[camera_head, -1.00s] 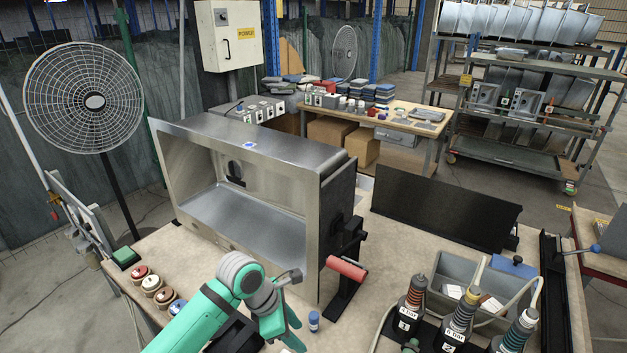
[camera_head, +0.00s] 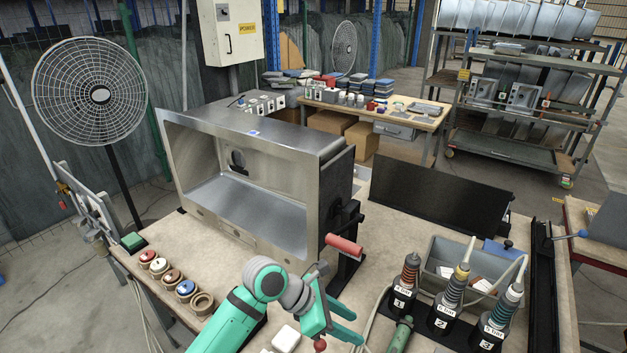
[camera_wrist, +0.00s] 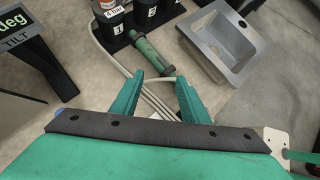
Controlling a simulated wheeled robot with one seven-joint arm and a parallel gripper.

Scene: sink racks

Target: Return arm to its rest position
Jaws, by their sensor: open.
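My gripper (camera_head: 350,322) is at the front of the workbench, in front of the steel sink, at the end of my teal arm. Its two teal fingers are apart and nothing is between them. In the wrist view the gripper (camera_wrist: 158,82) is also open over the bench, with pale hoses below the fingers and a green tool (camera_wrist: 152,52) just beyond. The steel sink (camera_head: 240,205) stands on its side in a black fixture with a red handle (camera_head: 344,245), behind and to the left of my gripper.
Black holders with tools (camera_head: 443,317) and a grey bin (camera_head: 450,262) stand at the right. Colored round buttons (camera_head: 160,266) line the left. A black panel (camera_head: 437,195) stands behind. A small steel sink (camera_wrist: 228,42) shows in the wrist view.

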